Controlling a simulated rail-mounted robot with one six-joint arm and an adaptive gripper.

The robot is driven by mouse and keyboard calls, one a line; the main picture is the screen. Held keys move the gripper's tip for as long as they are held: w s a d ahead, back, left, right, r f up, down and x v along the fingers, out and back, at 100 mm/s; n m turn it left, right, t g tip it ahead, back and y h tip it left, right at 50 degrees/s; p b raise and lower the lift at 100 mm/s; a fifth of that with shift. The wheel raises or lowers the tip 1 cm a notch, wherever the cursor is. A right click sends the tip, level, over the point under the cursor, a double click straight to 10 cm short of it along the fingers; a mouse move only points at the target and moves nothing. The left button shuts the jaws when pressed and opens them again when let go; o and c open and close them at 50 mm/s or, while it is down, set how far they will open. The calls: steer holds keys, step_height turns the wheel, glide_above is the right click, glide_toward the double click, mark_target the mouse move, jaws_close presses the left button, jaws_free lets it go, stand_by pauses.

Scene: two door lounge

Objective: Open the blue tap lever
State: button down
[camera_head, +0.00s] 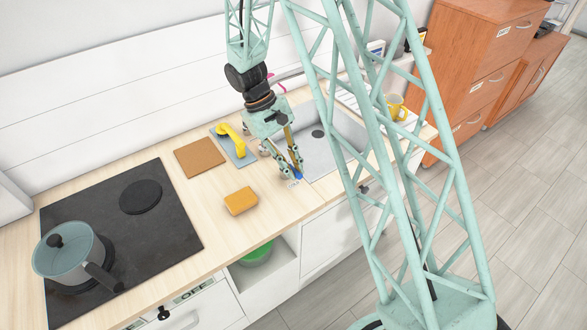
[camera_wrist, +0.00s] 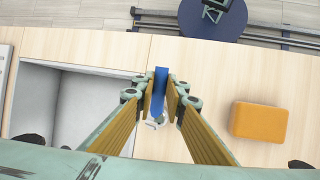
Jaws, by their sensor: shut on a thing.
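The blue tap lever (camera_wrist: 160,90) stands between my gripper's fingers in the wrist view, with the pads closed on both its sides. In the head view the blue lever (camera_head: 297,175) is a small patch at the fingertips, beside the sink's left edge. My gripper (camera_head: 287,172) points down there and is shut on the lever; it also shows in the wrist view (camera_wrist: 163,95). A small pale tap base (camera_wrist: 156,121) shows below the lever, partly hidden by the fingers.
The grey sink (camera_head: 318,158) lies right of my gripper. An orange sponge (camera_head: 241,201) lies to its left on the counter. A yellow brush-like thing (camera_head: 232,143), a brown board (camera_head: 199,157) and a hob (camera_head: 120,235) with a pot (camera_head: 70,252) stand farther left. A yellow mug (camera_head: 396,107) is at right.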

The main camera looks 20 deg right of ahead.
steer(key=shift+a, duration=0.1)
steer(key=m, duration=0.1)
steer(key=a+m+y, duration=0.1)
steer(key=m, duration=0.1)
steer(key=shift+a+g, duration=0.15)
steer(key=shift+g, duration=0.25)
steer(key=m, duration=0.2)
steer(key=a+m+y, duration=0.1)
steer(key=shift+w+a+m+g+y+b, duration=0.1)
steer(key=shift+a+m+g+y+b, duration=0.2)
steer(key=shift+m+b, duration=0.1)
steer(key=m, duration=0.1)
steer(key=w+a+m+y, duration=0.1)
steer(key=m, duration=0.1)
steer(key=shift+a+m, duration=0.2)
steer(key=shift+m, duration=0.1)
steer(key=shift+w+a+m+y, duration=0.25)
steer(key=shift+m+y, duration=0.15)
steer(key=shift+m, duration=0.3)
steer(key=shift+w+a+m+y, duration=0.2)
steer(key=shift+m+y, duration=0.2)
steer(key=shift+m, duration=0.3)
steer(key=c, duration=2.6)
jaws_free()
